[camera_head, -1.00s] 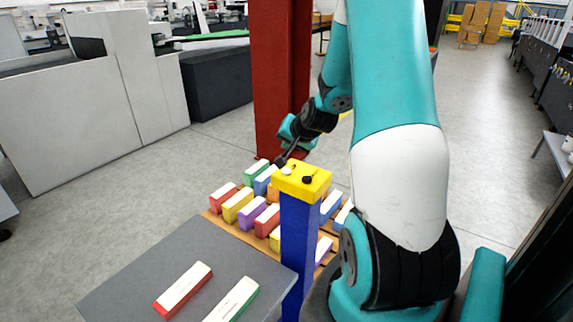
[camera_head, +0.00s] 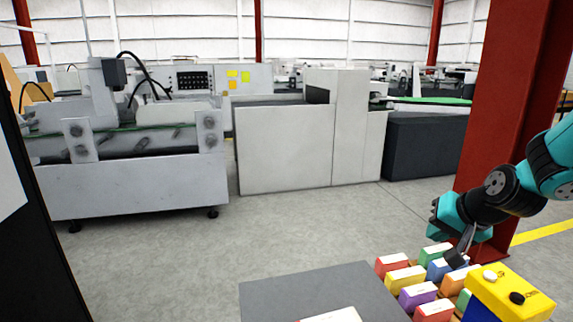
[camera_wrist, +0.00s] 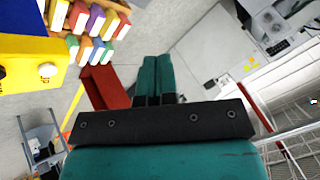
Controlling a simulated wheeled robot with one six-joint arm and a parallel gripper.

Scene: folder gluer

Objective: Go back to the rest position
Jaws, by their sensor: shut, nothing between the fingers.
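My gripper (camera_wrist: 158,68) shows in the wrist view as two teal fingers lying side by side, closed, with nothing between them. In the head view my arm reaches in from the right edge, and its wrist end is beside the red column, over the coloured boxes (camera_head: 411,278). The fingertips are too small to make out there. The boxes also show at the top left of the wrist view (camera_wrist: 97,20), apart from the fingers.
A yellow-topped post (camera_head: 502,305) with a white and a black button stands at the lower right. A grey table (camera_head: 290,290) is in front. The red column (camera_head: 505,110) rises behind my arm. Grey machines (camera_head: 285,150) stand beyond open floor.

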